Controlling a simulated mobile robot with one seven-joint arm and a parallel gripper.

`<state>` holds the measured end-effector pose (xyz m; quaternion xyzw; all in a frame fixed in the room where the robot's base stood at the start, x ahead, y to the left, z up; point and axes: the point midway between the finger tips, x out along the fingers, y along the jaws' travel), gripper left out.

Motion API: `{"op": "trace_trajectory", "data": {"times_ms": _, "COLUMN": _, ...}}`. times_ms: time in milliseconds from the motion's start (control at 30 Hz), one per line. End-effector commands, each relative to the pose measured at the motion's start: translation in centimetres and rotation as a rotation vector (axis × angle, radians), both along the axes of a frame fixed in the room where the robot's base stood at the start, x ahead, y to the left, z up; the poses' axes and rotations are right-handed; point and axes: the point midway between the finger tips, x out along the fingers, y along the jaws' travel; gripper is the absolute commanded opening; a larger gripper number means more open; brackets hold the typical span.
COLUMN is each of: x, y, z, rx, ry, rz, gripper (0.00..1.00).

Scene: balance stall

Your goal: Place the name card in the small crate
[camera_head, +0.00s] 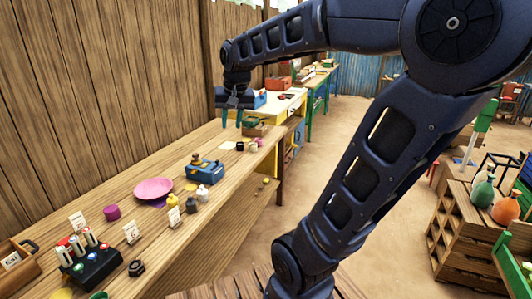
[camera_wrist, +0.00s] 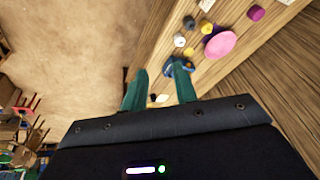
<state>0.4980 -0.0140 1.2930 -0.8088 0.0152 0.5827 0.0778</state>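My gripper (camera_head: 232,121) hangs over the far end of the long wooden table, fingers pointing down. In the wrist view its two teal fingers (camera_wrist: 159,88) are apart with nothing held between them. I cannot tell which is the name card. A small wooden crate (camera_head: 255,130) stands at the table's far end, just right of the gripper. Another wooden box (camera_head: 20,272) is at the near left.
The table (camera_head: 150,242) also holds a pink plate (camera_head: 153,189), a blue scale-like box (camera_head: 206,172), a purple cup (camera_head: 112,212), several small weights and a black rack of markers (camera_head: 90,264). A plank wall borders the left. Sandy floor lies open to the right, with stacked crates (camera_head: 465,235).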

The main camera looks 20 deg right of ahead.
Motion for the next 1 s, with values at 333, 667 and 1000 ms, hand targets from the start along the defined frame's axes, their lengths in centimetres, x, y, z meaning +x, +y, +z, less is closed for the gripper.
{"op": "trace_trajectory", "data": {"times_ms": 333, "x": -9.4, "y": -5.5, "z": -4.9, "rx": -0.085, "ry": -0.065, "rz": 0.082, "gripper": 0.29}}
{"op": "trace_trajectory", "data": {"times_ms": 667, "x": -11.9, "y": -6.6, "z": -6.9, "rx": -0.115, "ry": -0.078, "rz": 0.113, "gripper": 0.29}}
{"op": "trace_trajectory", "data": {"times_ms": 1000, "x": -11.9, "y": -6.5, "z": -6.8, "rx": -0.115, "ry": -0.078, "rz": 0.112, "gripper": 0.29}}
